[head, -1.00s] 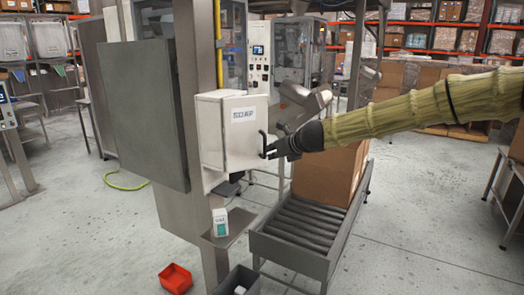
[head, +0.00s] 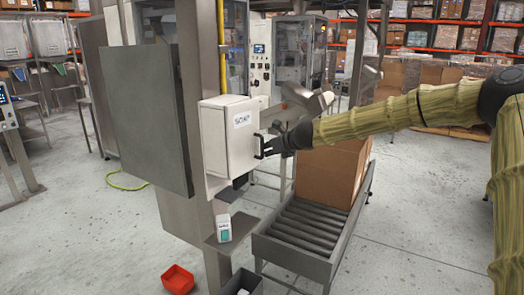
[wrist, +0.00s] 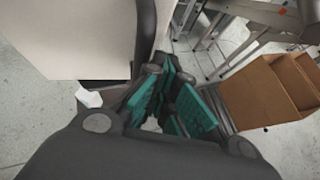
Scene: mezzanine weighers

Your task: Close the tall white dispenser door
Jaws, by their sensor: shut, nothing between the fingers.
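The white dispenser (head: 215,140) is mounted on a metal column. Its door (head: 243,145) carries a "SOAP" label and has a dark bar handle (head: 259,147) at its right edge. I cannot tell whether a gap remains along the door's edge. My gripper (head: 268,148) is shut with nothing held, its tips right at the handle, from the right; contact is unclear. In the wrist view, the teal-padded fingers (wrist: 165,95) are beside the dark curved handle (wrist: 147,35) and the pale door panel (wrist: 80,35).
A grey panel (head: 140,115) stands left of the dispenser. Below are a small shelf (head: 238,229) with a white bottle (head: 223,228) and a red bin (head: 178,279) on the floor. A roller conveyor (head: 300,240) with a cardboard box (head: 330,177) lies below my arm.

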